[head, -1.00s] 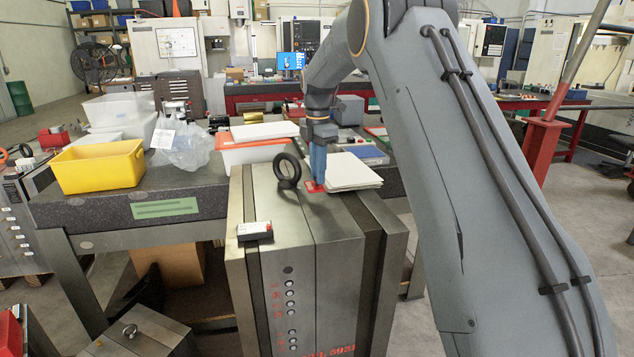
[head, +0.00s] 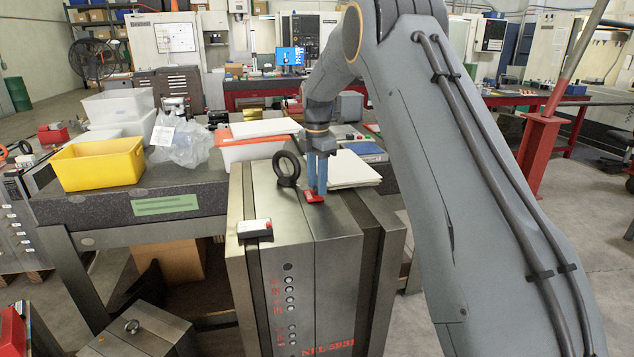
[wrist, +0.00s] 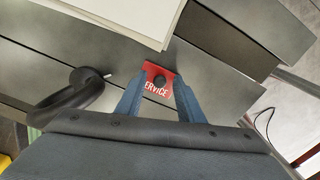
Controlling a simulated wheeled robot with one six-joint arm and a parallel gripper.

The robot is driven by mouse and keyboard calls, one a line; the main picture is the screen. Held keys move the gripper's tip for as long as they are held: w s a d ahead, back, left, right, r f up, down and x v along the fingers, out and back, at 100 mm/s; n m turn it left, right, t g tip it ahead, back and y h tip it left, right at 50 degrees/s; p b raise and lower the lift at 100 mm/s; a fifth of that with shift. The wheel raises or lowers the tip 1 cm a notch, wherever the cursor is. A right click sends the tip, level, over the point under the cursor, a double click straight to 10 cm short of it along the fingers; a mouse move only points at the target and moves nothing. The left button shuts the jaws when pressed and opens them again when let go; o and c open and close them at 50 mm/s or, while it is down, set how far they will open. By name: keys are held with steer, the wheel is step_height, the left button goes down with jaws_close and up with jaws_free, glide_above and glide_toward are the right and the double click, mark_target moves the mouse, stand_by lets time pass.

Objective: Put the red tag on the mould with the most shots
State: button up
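The red tag (head: 313,197), lettered with "ERVICE" showing, is at my gripper's fingertips over the top of the tall steel mould (head: 325,225). In the wrist view the tag (wrist: 157,80) has a dark round spot in its middle and fills the gap between the blue fingers. My gripper (head: 316,188) looks shut on the tag's side edges. Whether the tag touches the mould top is unclear. A small counter box (head: 255,228) sits on this mould's front left edge; its number is unreadable. A lower mould (head: 140,340) with a lifting eye stands at bottom left.
A black lifting ring (head: 287,169) stands on the mould just left of my gripper. White sheets (head: 350,170) lie behind it to the right. A yellow bin (head: 97,163) and a clear bag (head: 182,143) occupy the bench at left.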

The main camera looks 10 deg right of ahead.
step_height(320, 180, up, 12)
steer(key=b, duration=0.3)
steer(key=shift+r+b, duration=0.15)
steer(key=shift+b, duration=0.25)
steer(key=shift+s, duration=0.1)
